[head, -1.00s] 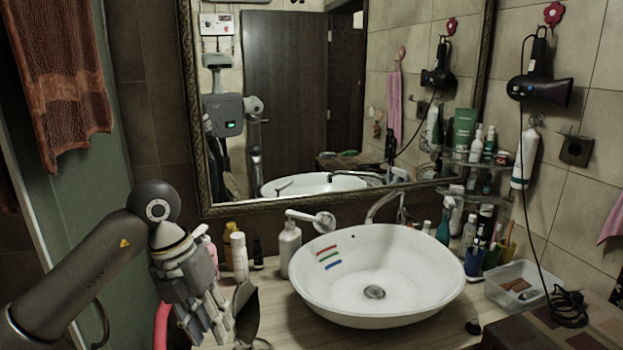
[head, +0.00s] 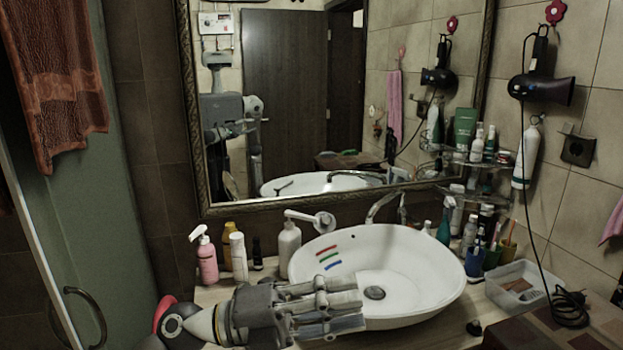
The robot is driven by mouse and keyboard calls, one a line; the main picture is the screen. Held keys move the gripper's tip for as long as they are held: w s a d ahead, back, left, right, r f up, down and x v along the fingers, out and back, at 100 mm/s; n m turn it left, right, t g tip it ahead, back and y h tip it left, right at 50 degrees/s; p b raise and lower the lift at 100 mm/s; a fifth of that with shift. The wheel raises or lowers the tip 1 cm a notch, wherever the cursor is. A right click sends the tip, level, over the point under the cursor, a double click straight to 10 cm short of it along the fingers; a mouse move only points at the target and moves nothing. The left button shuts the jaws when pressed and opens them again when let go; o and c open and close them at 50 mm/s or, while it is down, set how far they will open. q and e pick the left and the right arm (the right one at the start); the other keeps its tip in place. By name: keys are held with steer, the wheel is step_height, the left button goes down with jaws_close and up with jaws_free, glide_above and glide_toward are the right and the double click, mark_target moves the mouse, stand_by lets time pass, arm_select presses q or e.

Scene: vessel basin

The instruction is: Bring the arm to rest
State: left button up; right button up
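My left gripper (head: 350,303) reaches in low from the left and points right. It is in front of the white vessel basin (head: 420,290) and covers part of its front left rim. Its grey fingers lie apart, with a gap between them, and I see nothing held in them. I cannot tell whether they touch the rim. My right gripper is not in view.
A pink pump bottle (head: 207,262), a white pump bottle (head: 289,247) and small bottles stand behind the arm. A clear tray (head: 517,282), toothbrush cups and a brown box (head: 560,330) are at the right. A framed mirror (head: 300,100) hangs behind.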

arm_select(q)
steer(key=w+a+n+t+y, duration=0.4)
steer(key=a+n+t, duration=0.2)
steer(key=n+t, duration=0.45)
steer(key=w+a+n+t+y, duration=0.3)
steer(key=a+n+t, duration=0.2)
steer(key=n+t, duration=0.5)
steer(key=s+a+f+n+g+y, duration=0.1)
steer(key=a+f+n+g+y, duration=0.1)
steer(key=a+f+n+y, duration=0.5)
steer(key=a+f+n+g+y, duration=0.3)
steer(key=a+f+n+y, duration=0.15)
steer(key=f, duration=0.55)
steer(key=s+a+f+n+g+y, duration=0.25)
steer(key=s+f+g, duration=0.35)
steer(key=s+f, duration=0.55)
steer(key=s+f+g+h, duration=0.1)
steer(key=s+f+g, duration=0.7)
steer(key=s, duration=0.6)
step_height(320, 180, down, 28)
steer(key=s, duration=0.2)
steer(key=s+a+f+g, duration=0.1)
steer(key=s+a+f, duration=0.1)
steer(key=s+f, duration=1.2)
steer(key=shift+s+a+f, duration=0.25)
steer(key=shift+s+f, duration=0.15)
steer(key=shift+s, duration=0.65)
